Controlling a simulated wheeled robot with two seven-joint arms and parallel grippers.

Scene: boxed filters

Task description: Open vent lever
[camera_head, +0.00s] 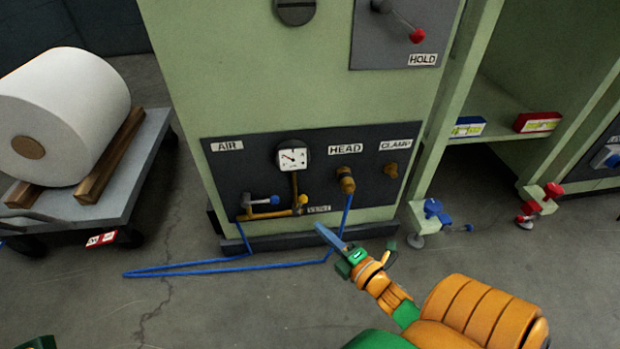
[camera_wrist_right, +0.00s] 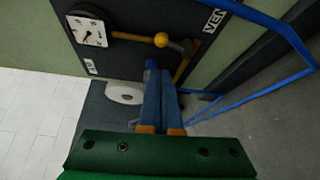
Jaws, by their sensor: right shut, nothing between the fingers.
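The dark panel on the green machine carries a small VENT label (camera_head: 318,209). Just left of it is a small yellow-knobbed part (camera_head: 301,201), which seems to be the vent lever; its knob (camera_wrist_right: 161,40) also shows in the right wrist view, beside the brass pipe. My right gripper (camera_head: 318,228) is shut and empty, its blue fingers pointing at the panel's lower edge, just below the VENT label in the picture. In the wrist view the fingers (camera_wrist_right: 159,75) are side by side, below the knob and apart from it in the picture. My left gripper is not seen.
A gauge (camera_head: 293,157) sits above the pipe. A blue hose (camera_head: 200,268) loops over the floor and up to the HEAD fitting (camera_head: 346,180), near my right gripper. A cart (camera_head: 135,165) with a white roll (camera_head: 70,110) stands left.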

